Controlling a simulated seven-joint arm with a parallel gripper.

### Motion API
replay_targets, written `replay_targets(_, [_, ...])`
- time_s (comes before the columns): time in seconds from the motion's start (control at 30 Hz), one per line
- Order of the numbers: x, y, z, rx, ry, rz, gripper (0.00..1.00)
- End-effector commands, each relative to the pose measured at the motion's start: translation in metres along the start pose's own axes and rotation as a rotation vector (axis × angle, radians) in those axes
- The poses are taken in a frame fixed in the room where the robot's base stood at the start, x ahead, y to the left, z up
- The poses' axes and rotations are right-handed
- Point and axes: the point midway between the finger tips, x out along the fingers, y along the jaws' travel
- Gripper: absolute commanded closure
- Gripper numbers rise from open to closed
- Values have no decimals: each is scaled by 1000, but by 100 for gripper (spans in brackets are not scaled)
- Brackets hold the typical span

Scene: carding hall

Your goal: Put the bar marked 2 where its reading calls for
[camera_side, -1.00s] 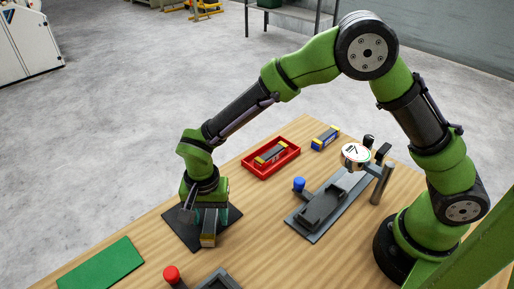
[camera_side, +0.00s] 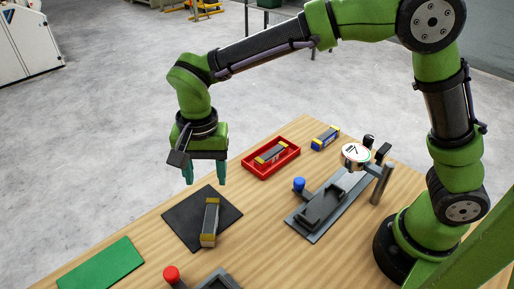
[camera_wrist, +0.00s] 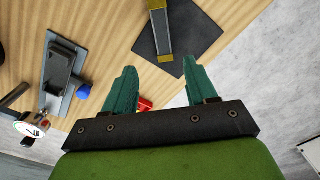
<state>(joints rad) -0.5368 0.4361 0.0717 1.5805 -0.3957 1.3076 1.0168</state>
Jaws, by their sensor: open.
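A grey bar with yellow ends (camera_side: 210,222) lies on a black mat (camera_side: 181,220); the wrist view shows the same bar (camera_wrist: 160,32) on the mat (camera_wrist: 201,32). A second bar (camera_side: 270,153) lies in a red tray (camera_side: 286,162). I cannot read a 2 on any bar. My gripper (camera_side: 205,182) is open and empty above the black mat, clear of the bar. Its fingers also show apart in the wrist view (camera_wrist: 159,66).
A dial gauge (camera_side: 355,153) stands over a grey fixture (camera_side: 326,208) with a blue knob (camera_side: 298,183); its reading is too small to tell. A green mat (camera_side: 100,264) lies front left. A red knob (camera_side: 171,273) and another grey fixture (camera_side: 216,282) are at the front edge.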

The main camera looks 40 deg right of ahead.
Motion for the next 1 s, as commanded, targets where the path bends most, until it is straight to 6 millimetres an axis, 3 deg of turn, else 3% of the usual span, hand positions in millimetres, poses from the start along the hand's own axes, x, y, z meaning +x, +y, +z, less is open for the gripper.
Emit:
replay_targets(0.17, [-50,48,-32,-72,22,-121,43])
replay_targets(0.3, [-85,106,-53,-161,81,-241,43])
replay_targets(0.43, [-104,159,-60,-240,169,-341,43])
replay_targets(0.6, [-109,216,-59,-328,308,-429,43])
replay_targets(0.8, [-104,248,-54,-388,418,-466,43])
replay_targets(1.0, [-102,253,-53,-403,439,-470,43])
